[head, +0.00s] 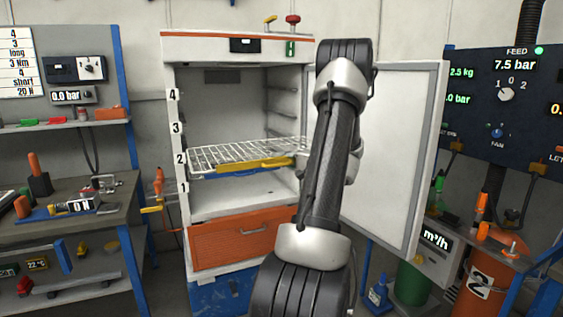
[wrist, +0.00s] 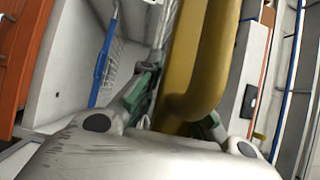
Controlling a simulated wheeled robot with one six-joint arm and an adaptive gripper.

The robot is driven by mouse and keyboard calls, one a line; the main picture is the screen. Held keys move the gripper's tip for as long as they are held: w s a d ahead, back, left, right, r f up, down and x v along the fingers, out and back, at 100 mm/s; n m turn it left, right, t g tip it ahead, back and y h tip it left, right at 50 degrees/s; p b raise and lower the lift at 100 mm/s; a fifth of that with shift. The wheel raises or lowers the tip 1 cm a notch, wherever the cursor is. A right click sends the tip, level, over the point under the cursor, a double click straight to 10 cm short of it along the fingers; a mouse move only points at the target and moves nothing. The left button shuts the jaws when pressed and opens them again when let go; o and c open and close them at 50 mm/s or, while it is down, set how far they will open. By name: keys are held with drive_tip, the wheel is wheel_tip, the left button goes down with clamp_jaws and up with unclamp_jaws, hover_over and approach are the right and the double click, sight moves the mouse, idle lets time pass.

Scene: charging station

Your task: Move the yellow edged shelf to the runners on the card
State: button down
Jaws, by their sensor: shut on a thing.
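The yellow edged shelf, a white wire rack with a yellow front bar (head: 250,164), is at about the height of number 2 in the open cabinet (head: 240,207). Whether it rests on runners I cannot tell. A blue edged shelf (head: 228,174) is close beneath it. The yellow bar (wrist: 196,60) fills the middle of the wrist view. My gripper (wrist: 178,110) is shut on it, with green pads on both sides. In the head view my arm hides the gripper and the bar's right end. The card (head: 18,62) at upper left reads 4, 3, long, 3 Nm, 4, short, 20 N.
Numbers 1 to 4 run up the cabinet's left post. Runners (head: 281,113) show on its right inner wall, and the space above the shelf is empty. The door (head: 397,150) stands open at right. An orange drawer (head: 240,238) is below.

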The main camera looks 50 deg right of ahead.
drive_tip(key=shift+r, duration=0.4)
drive_tip(key=s+a, duration=0.5)
drive_tip(key=s, duration=0.7)
drive_tip(key=s+a, duration=0.6)
drive_tip(key=s, duration=0.7)
drive_tip(key=s+a, duration=0.5)
drive_tip(key=s, duration=0.8)
drive_tip(key=shift+s+a, duration=0.25)
drive_tip(key=shift+a, duration=0.1)
idle(1.1)
